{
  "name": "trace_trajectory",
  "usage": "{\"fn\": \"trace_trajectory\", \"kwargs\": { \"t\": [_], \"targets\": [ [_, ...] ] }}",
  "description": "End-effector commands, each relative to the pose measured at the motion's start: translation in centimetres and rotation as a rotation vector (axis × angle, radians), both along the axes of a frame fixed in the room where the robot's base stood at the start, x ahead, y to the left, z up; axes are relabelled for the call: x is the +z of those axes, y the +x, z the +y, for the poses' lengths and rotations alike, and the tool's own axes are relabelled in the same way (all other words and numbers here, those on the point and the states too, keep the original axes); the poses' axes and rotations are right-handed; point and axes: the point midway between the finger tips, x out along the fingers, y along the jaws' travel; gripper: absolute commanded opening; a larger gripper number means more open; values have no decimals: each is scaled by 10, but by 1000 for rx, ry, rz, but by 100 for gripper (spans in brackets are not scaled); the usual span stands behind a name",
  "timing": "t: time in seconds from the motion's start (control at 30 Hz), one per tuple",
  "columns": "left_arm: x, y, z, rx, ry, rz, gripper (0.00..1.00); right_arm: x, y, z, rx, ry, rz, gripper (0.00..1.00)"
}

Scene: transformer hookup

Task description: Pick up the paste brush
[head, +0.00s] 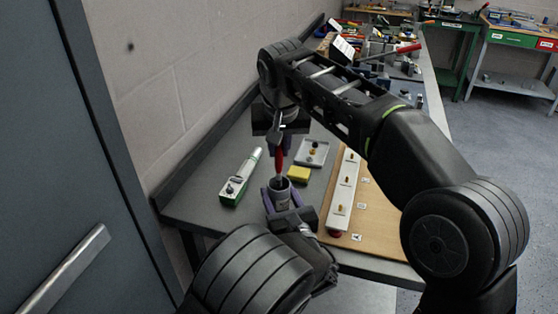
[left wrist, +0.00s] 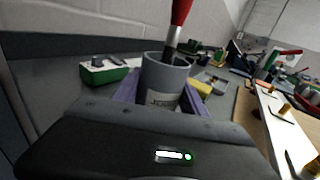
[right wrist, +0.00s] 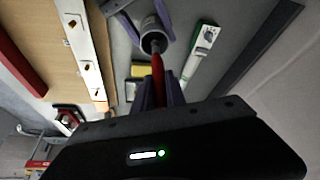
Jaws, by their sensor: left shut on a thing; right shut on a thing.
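The paste brush (head: 278,163) has a red handle and a metal ferrule. It is upright, with its lower end at or inside the mouth of a grey pot (head: 279,190). My right gripper (head: 279,146) is shut on its handle from above. In the left wrist view the brush (left wrist: 179,20) stands over the pot (left wrist: 165,75), its tip hidden by the rim. In the right wrist view the brush (right wrist: 158,75) runs from my fingers to the pot mouth (right wrist: 153,42). My left gripper (head: 277,198) is shut around the pot's sides.
A white and green instrument (head: 240,178) lies left of the pot. A yellow sponge (head: 299,174) and a small grey tray (head: 312,153) are right of it. A wooden board (head: 373,217) with a white terminal strip (head: 343,195) lies farther right. Tools crowd the far bench.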

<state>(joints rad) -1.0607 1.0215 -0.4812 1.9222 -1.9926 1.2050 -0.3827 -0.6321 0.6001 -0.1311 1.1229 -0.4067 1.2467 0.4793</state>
Motion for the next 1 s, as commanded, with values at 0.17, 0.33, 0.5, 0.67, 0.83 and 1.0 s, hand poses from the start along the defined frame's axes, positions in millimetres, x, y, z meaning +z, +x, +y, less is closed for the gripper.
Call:
{"fn": "trace_trajectory", "kwargs": {
  "t": [0.17, 0.33, 0.5, 0.67, 0.83, 1.0],
  "targets": [
    [-1, 0, 0, 0, 1, 1, 0, 34, 1, 1, -1, 1, -2, 0],
    [0, 0, 0, 0, 0, 1, 0, 49, 0, 0, 0, 0, -1, 0],
    [0, 0, 0, 0, 0, 1, 0, 51, 0, 0, 1, 0, 0, 0],
    [0, 0, 0, 0, 0, 1, 0, 51, 0, 0, 1, 0, 0, 0],
    [0, 0, 0, 0, 0, 1, 0, 51, 0, 0, 0, 0, -1, 0],
    [0, 0, 0, 0, 0, 1, 54, 51, 0, 0, 0, 0, -1, 0]
  ]
}}
